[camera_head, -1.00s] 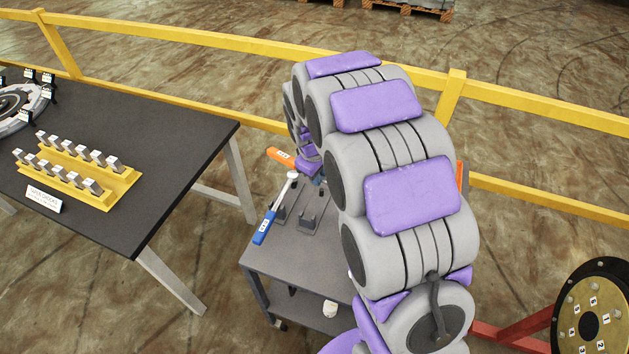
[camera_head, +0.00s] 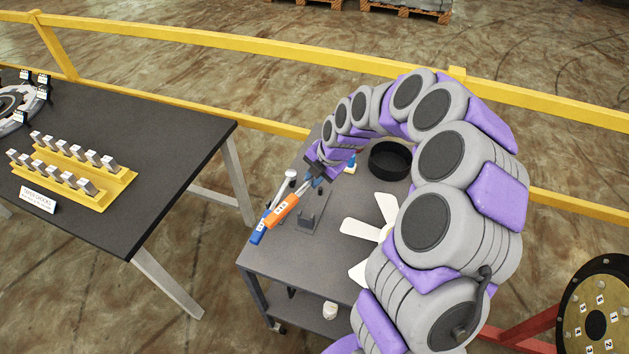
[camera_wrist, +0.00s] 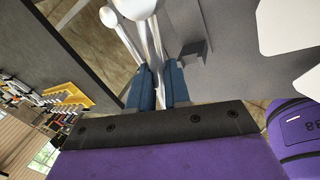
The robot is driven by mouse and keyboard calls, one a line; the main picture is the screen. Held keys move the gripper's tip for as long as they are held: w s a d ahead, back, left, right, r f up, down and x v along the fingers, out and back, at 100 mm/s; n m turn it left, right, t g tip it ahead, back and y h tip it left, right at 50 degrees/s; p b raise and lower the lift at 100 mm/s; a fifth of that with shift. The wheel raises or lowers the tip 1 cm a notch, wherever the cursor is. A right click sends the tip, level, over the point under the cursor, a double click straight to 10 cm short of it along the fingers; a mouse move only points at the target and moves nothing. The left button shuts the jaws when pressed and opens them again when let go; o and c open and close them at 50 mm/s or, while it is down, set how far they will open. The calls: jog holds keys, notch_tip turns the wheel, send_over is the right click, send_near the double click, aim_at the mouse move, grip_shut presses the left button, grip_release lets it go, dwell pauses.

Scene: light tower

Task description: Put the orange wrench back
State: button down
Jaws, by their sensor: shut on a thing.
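The orange wrench (camera_head: 284,208) has an orange handle with a white label and a silver shaft. My gripper (camera_head: 317,181) is shut on its shaft end, and the handle points down and left. The wrist view shows the silver shaft (camera_wrist: 152,38) between my blue fingers (camera_wrist: 159,88); the handle is out of view there. The blue wrench (camera_head: 259,230) lies at the cart's left edge, close beside the orange one. A grey holder with upright brackets (camera_head: 307,219) stands on the cart just right of the orange handle. I cannot tell whether the wrench touches the holder.
The grey cart (camera_head: 285,262) also carries a white fan-like propeller (camera_head: 362,231) and a black round bowl (camera_head: 390,161). A black table (camera_head: 165,185) with a yellow block rack (camera_head: 108,203) stands left. A yellow rail (camera_head: 245,42) runs behind. A numbered disc (camera_head: 592,318) is at lower right.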

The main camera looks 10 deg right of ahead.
jog(key=n, duration=0.1)
jog(key=f+n, duration=0.1)
jog(key=shift+w+a+n+g+y, duration=0.1)
jog(key=shift+a+n+g+y, duration=0.25)
jog(key=shift+n+g+y, duration=0.05)
jog(key=shift+d+f+n, duration=0.1)
jog(key=shift+d+n, duration=0.1)
jog(key=shift+n, duration=0.2)
jog(key=shift+d, duration=0.1)
jog(key=shift+b, duration=0.7)
jog(key=shift+f+b, duration=0.8)
jog(key=shift+f, duration=2.15)
jog(key=shift+f, duration=0.15)
jog(key=shift+f, duration=1.35)
jog(key=c, duration=1)
grip_release()
